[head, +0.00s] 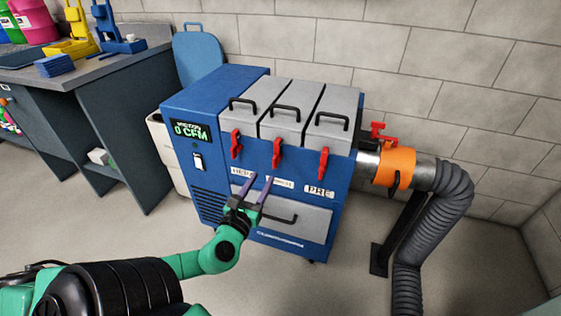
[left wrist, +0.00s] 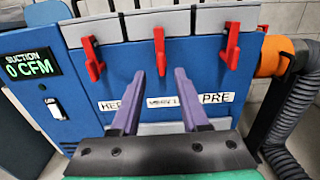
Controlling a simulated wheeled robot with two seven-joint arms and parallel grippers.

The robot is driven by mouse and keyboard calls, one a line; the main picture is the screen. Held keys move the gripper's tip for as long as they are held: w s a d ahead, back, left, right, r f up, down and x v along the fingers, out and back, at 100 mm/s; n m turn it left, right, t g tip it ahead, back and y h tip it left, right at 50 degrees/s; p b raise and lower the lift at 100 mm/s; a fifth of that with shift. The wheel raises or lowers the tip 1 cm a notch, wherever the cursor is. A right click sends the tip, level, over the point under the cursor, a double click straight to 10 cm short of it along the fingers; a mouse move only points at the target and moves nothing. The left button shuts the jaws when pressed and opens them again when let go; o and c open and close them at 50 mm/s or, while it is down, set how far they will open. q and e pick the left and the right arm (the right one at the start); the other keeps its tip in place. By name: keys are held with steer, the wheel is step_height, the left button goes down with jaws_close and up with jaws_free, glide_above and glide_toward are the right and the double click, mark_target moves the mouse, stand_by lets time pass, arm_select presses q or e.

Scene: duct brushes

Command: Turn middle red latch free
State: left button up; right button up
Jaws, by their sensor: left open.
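The middle red latch (head: 277,152) hangs on the front of the blue machine (head: 215,112), below the middle grey lid (head: 290,112). It also shows in the left wrist view (left wrist: 160,50), above and between my fingers. A left red latch (head: 236,144) and a right red latch (head: 323,164) hang to either side. My left gripper (head: 256,182) is open and empty, its two purple fingers pointing at the machine front below the middle latch. In the left wrist view the fingers (left wrist: 156,78) stand apart, with a label partly between them. My right gripper is not in view.
An orange collar (head: 394,168) joins a grey hose (head: 440,205) to the machine's right side, with a red clamp (head: 379,131) nearby. A drawer with a black handle (head: 278,216) sits below the labels. A bench (head: 85,75) stands at the left. The floor in front is clear.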

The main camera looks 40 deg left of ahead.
mark_target(274, 160)
arm_select(q)
steer(key=b+x, duration=0.1)
steer(key=x, duration=1)
steer(key=shift+b, duration=0.35)
steer(key=shift+d, duration=0.1)
jaws_close()
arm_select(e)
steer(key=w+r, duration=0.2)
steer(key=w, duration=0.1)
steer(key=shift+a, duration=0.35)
